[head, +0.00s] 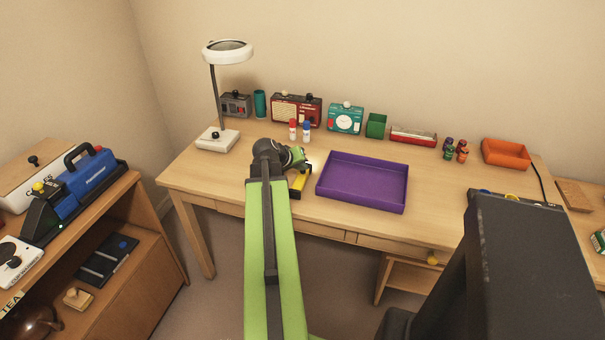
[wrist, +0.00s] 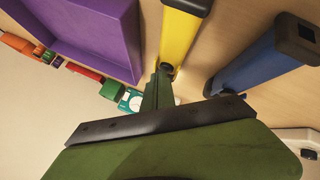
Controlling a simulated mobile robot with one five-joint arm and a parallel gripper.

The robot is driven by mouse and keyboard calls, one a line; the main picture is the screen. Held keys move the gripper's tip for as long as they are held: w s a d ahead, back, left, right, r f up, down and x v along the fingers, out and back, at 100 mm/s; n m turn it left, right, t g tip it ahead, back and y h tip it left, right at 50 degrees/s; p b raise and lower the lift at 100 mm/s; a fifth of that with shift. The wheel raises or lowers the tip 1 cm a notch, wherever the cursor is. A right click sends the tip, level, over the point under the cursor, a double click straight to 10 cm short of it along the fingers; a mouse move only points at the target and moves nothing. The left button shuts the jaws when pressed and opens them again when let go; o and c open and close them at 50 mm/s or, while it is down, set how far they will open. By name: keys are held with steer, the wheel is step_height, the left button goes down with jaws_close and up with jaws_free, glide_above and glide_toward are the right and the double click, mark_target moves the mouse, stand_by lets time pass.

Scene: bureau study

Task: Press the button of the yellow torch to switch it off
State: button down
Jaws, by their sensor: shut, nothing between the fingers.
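The yellow torch (head: 299,183) lies on the desk just left of the purple tray, partly hidden by my arm in the head view. In the wrist view the yellow torch (wrist: 181,38) shows its long yellow body and a black end cap. My gripper (head: 300,160) is over its far part. In the wrist view my gripper (wrist: 163,72) is shut and empty, its tips at a small dark round part on the torch, which looks like the button. I cannot tell whether they touch. A bright patch shows on the desk beside the gripper.
A blue torch-like object (wrist: 262,60) lies beside the yellow torch. The purple tray (head: 360,205) stands close on the right.

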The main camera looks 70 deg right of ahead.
mark_target(301, 172)
stand_by(0.5)
steer(key=shift+r+p, duration=0.45)
step_height(301, 172, up, 6)
steer(key=p, duration=0.6)
